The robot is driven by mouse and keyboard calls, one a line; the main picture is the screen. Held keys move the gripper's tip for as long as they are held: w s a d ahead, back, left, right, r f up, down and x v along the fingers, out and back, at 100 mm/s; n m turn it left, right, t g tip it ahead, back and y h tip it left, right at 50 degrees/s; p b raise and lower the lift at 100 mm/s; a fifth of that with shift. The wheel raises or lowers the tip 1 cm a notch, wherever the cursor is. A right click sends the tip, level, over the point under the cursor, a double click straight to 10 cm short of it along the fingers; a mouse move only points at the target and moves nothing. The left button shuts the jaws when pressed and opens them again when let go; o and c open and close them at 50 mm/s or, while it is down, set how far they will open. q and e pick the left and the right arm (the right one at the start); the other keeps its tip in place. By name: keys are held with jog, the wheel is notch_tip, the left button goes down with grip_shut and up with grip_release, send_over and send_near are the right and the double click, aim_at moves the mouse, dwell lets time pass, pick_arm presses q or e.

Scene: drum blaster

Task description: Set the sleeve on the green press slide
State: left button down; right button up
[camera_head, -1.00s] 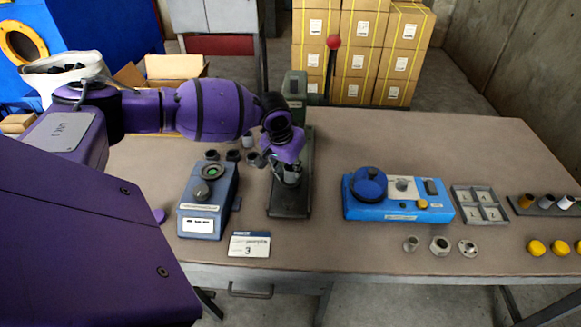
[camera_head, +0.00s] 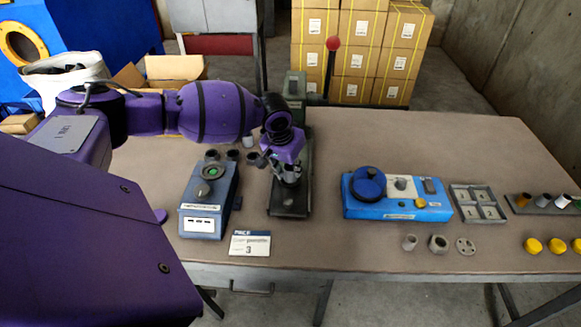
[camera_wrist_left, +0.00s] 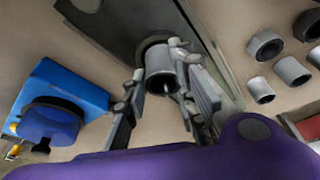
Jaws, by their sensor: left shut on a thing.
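The press is grey-green with a red-ball lever (camera_head: 333,43), and its dark base plate (camera_head: 288,208) extends towards the front of the table. My left gripper (camera_head: 289,174) is over this plate, fingers pointing down. In the left wrist view its two fingers are closed around a grey, hollow sleeve (camera_wrist_left: 160,70). A dark round ring (camera_wrist_left: 150,42) shows on the plate just behind the sleeve. The sleeve is low over the plate; I cannot tell whether it touches. The fingers hide part of it. My right gripper is not in view.
A blue-grey device (camera_head: 207,200) with a green-lit dial stands close left of the press. Several loose cylinders (camera_wrist_left: 292,70) stand near the plate. A blue device (camera_head: 397,195) with a round knob stands to the right. A card (camera_head: 250,243) lies in front.

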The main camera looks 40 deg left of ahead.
pick_arm(q)
jog(key=shift+r, duration=0.1)
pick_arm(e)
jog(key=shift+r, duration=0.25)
pick_arm(q)
jog(key=shift+p, duration=0.35)
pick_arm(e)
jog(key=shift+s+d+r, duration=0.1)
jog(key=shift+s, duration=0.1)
pick_arm(q)
jog(key=shift+f, duration=0.4)
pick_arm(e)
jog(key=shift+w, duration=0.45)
pick_arm(q)
jog(key=shift+f, duration=0.25)
jog(key=c, duration=1.7)
grip_release()
jog(key=shift+c, duration=0.2)
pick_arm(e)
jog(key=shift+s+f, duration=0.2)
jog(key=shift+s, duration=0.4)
